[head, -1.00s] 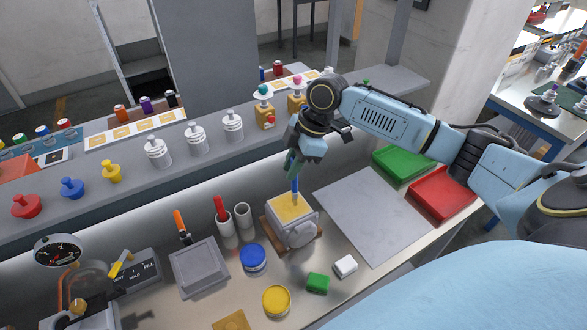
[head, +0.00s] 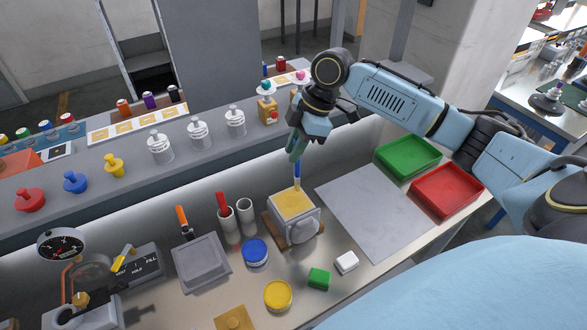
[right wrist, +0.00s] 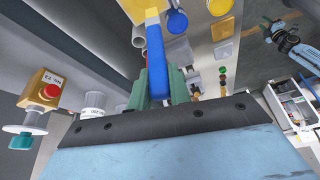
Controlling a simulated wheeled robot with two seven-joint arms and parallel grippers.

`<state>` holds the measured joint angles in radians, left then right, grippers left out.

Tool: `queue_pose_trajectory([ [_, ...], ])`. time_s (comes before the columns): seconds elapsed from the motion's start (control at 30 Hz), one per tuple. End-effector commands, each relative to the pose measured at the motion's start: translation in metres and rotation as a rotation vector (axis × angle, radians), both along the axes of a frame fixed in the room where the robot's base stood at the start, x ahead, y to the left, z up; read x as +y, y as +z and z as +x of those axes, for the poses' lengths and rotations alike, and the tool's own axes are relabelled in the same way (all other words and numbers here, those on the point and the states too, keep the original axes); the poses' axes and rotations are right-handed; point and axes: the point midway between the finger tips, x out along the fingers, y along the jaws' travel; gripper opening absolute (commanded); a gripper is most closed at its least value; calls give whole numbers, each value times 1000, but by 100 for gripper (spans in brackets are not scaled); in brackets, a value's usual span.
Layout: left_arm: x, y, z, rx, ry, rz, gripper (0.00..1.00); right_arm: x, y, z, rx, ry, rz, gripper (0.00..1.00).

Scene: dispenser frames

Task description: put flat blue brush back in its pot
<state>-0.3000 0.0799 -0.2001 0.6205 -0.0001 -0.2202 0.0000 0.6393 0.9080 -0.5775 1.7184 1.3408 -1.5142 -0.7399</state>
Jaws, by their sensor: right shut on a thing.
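My right gripper (head: 297,152) is shut on the blue brush (head: 297,175), which hangs upright above the box with the yellow top (head: 293,204). In the right wrist view the blue brush (right wrist: 155,58) stands out between the green fingers; its far end overlaps a yellow patch, and I cannot tell whether they touch. Two white cylindrical pots stand left of the box. One holds a red-handled tool (head: 223,204); the other pot (head: 246,214) looks empty. A blue and black arm, likely my left one, shows small at the right of the wrist view; its gripper's state is unclear.
A blue-lidded jar (head: 255,252), a yellow jar (head: 277,295), a green block (head: 319,278) and a white block (head: 346,262) stand in front. A grey mat (head: 375,210) lies right, with green (head: 408,157) and red (head: 447,190) trays beyond. A shelf (head: 130,185) runs behind.

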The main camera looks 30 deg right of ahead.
Motion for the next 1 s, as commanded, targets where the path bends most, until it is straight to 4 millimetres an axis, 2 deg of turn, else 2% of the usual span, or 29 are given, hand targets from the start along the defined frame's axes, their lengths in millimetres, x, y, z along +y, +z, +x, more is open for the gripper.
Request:
queue_pose_trajectory([
  [0.13,0,-3,0,0,0,0,36,2,-3,3,-1,-21,2,0],
  [0.27,0,-15,0,0,0,0,36,8,-12,15,-2,-126,5,0],
  [0.43,0,-39,0,0,0,0,36,23,-25,44,-6,-399,9,0],
  [0.6,0,-62,0,0,0,0,36,40,-29,72,-9,-714,10,0],
  [0.8,0,-88,0,0,0,0,36,64,-26,98,-11,-1104,10,0],
  [1.0,0,-110,0,0,0,0,36,87,-16,113,-14,-1462,7,0],
])
